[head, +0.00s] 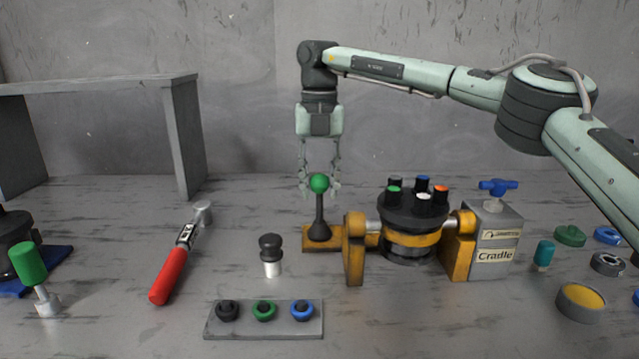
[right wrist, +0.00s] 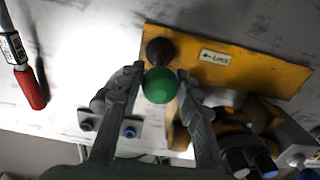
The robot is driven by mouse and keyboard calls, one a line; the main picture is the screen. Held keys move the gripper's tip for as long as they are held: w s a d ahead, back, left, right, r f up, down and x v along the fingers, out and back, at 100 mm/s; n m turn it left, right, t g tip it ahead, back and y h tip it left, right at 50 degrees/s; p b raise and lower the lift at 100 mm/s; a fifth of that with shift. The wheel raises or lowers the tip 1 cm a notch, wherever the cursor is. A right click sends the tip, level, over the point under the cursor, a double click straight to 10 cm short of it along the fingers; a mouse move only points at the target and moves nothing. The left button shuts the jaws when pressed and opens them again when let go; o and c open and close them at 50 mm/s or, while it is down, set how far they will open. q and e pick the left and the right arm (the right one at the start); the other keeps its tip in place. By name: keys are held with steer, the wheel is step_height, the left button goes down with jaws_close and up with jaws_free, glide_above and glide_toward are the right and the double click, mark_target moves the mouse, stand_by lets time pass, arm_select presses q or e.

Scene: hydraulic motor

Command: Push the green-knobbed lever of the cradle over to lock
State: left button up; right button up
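The cradle (head: 354,250) is a yellow frame with a grey block marked "Cradle", holding a dark motor (head: 407,240) with coloured caps. Its lever, a black stem with a green knob (head: 319,183), stands about upright on a yellow plate (head: 370,241) at the cradle's left. The right wrist view shows the green knob (right wrist: 160,86) and a "Lock" label (right wrist: 214,57) with an arrow pointing left. My right gripper (head: 320,188) points down with its fingers open, one on each side of the knob. I cannot tell whether they touch it. My left gripper is out of view.
A red-handled torque tool (head: 170,275) lies at left, and a black-topped plug (head: 271,258) stands nearer the middle. A grey tray (head: 245,330) with three rings is at front. Several round parts, including a yellow-faced one (head: 581,301), lie at right. A grey stand (head: 185,140) is at back left.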

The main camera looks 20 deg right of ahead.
steer(key=shift+c, duration=0.4)
steer(key=shift+a, duration=0.2)
steer(key=shift+w+a+p, duration=0.1)
steer(key=shift+a+p, duration=0.25)
steer(key=shift+p, duration=0.05)
steer(key=shift+w+a, duration=0.1)
steer(key=shift+a, duration=0.35)
steer(key=shift+w+a+f+p, duration=0.25)
steer(key=shift+a+p, duration=0.15)
steer(key=shift+a, duration=0.15)
